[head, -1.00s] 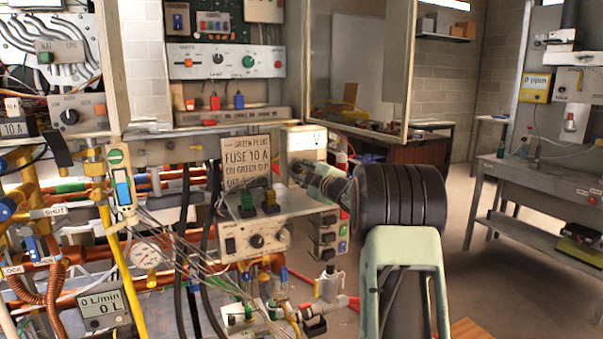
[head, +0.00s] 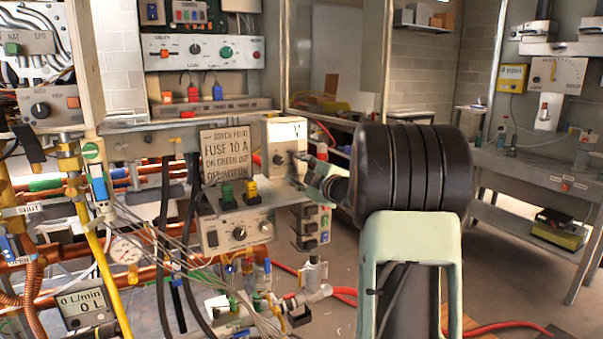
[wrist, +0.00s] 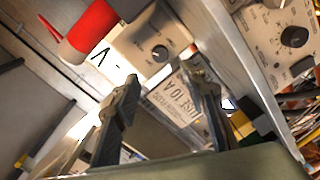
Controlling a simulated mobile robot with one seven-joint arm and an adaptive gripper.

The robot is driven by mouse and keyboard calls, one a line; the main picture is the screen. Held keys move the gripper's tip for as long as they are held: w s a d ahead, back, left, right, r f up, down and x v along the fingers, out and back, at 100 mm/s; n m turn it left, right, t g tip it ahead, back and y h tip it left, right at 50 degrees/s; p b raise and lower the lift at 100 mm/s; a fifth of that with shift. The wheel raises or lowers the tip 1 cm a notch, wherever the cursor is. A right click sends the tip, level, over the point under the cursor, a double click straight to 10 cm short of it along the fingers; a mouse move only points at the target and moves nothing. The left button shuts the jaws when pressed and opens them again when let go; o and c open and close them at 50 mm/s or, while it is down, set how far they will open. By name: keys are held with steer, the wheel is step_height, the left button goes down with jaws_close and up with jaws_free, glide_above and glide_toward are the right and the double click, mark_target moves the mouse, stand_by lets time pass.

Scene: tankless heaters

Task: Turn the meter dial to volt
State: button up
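The meter is a pale box marked "V" (head: 287,142), right of the "FUSE 10 A" sign in the head view. Its dark round dial (head: 278,159) is on the front face. In the wrist view, the meter (wrist: 132,42) and its dial (wrist: 160,53) show clearly, just beyond the fingertips and in line with the gap between them. My gripper (wrist: 165,82) is open and empty, its two dark fingers apart. In the head view my gripper (head: 314,172) is right of and a little below the meter, partly hidden by my arm. I see no contact with the dial.
A red cylindrical part (wrist: 90,30) sits beside the meter in the wrist view. The "FUSE 10 A" sign (head: 226,155) stands left of the meter. A control box (head: 237,230) with green and yellow plugs is below. Open floor lies to the right.

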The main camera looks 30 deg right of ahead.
steer(key=shift+s+d, duration=0.1)
steer(key=shift+s, duration=1.2)
